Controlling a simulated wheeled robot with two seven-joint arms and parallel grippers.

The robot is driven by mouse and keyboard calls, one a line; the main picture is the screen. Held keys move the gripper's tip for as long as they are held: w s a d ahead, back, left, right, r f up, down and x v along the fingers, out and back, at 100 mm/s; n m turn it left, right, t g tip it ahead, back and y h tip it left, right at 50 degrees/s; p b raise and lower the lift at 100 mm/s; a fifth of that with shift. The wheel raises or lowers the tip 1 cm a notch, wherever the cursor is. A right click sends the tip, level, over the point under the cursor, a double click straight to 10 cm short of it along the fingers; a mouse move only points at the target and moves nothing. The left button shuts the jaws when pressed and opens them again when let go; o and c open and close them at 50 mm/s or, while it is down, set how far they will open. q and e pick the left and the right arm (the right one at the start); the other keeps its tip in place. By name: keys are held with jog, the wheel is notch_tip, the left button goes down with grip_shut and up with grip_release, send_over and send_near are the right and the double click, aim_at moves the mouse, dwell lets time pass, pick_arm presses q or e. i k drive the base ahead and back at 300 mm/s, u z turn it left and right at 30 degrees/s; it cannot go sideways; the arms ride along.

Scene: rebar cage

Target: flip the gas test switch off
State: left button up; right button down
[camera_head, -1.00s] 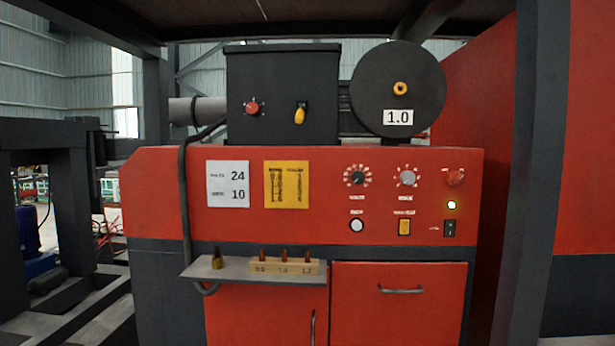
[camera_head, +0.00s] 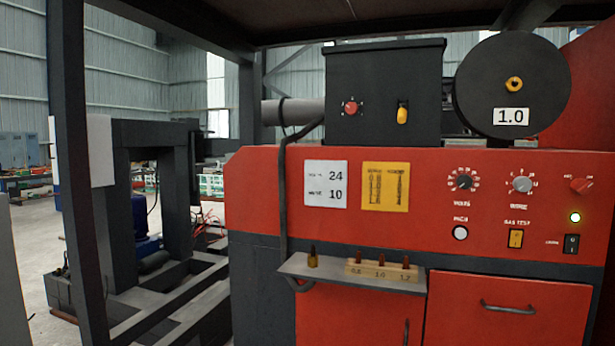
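The gas test switch (camera_head: 516,239) is a small yellow rocker in a dark frame, under the label "GAS TEST" on the right half of the red machine panel (camera_head: 290,217). Its rocker position is too small to tell. Neither of my grippers shows in the head view.
Above the switch are a black knob (camera_head: 465,182), a grey knob (camera_head: 521,184) and a red knob (camera_head: 581,186). A grey shelf (camera_head: 300,268) with a block of small tips juts out at lower left. A dark post (camera_head: 78,180) stands at the left.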

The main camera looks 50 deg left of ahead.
aim_at(516, 236)
jog(key=u, duration=0.9)
jog(key=i, duration=0.4)
